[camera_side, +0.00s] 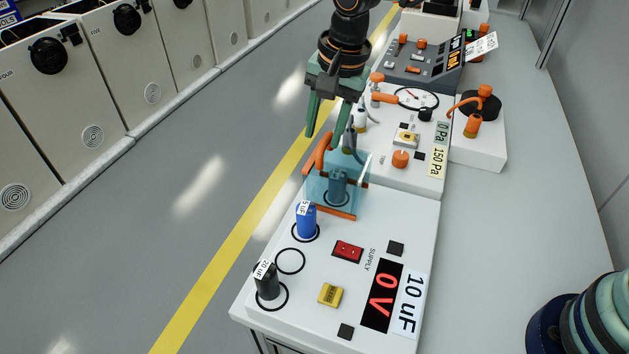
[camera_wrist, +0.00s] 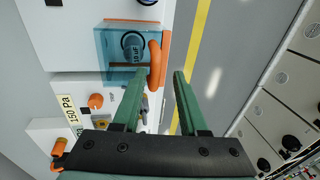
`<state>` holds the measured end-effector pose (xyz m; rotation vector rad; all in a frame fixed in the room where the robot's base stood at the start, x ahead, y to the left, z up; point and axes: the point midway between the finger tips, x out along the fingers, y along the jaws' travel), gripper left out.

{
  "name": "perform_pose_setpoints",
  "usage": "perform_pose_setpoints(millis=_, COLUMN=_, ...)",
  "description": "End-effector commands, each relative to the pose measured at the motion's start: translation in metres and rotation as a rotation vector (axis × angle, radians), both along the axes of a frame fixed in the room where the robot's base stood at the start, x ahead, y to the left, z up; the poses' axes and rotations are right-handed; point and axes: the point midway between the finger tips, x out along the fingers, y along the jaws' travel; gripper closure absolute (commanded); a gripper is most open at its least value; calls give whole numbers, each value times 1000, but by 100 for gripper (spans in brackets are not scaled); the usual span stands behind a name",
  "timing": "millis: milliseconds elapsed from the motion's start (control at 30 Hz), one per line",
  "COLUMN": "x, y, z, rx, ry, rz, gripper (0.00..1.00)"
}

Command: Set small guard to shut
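The small guard (camera_side: 350,205) is a see-through blue cover with an orange strip at its base, on the white capacitor panel. A dark capacitor (camera_side: 338,187) stands within or behind it. Its orange handle (camera_side: 323,150) rises at the far left. The wrist view also shows the guard (camera_wrist: 108,42) and handle (camera_wrist: 155,64). I cannot tell how far the guard is swung. My gripper (camera_side: 322,142) is open, fingers pointing down, close to the handle. In the wrist view my gripper (camera_wrist: 162,71) has the handle near its left fingertip; contact is unclear.
The capacitor panel (camera_side: 410,215) carries a blue capacitor (camera_side: 306,221), a black capacitor (camera_side: 266,281), a red switch (camera_side: 348,251) and displays reading 0 V and 10 uF. A gauge panel (camera_side: 375,165) lies behind. Open floor with a yellow line (camera_side: 215,268) is at left.

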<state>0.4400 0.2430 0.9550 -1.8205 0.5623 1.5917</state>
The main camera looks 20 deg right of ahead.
Motion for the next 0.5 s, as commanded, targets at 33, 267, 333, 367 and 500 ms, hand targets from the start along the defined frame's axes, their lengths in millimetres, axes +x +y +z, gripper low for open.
perform_pose_setpoints(millis=33, x=0, y=0, z=0, rx=-1, ry=2, rz=0, gripper=53)
perform_pose_setpoints(millis=267, x=-1, y=-1, z=-1, rx=-3, ry=6, rz=0, gripper=53)
perform_pose_setpoints(millis=333, x=-2, y=-2, z=1, rx=-3, ry=6, rz=-1, gripper=53)
perform_pose_setpoints(millis=367, x=-2, y=-2, z=2, rx=-3, ry=5, rz=-1, gripper=53)
perform_pose_setpoints(millis=500, x=-4, y=-3, z=18, rx=-1, ry=3, rz=-1, gripper=53)
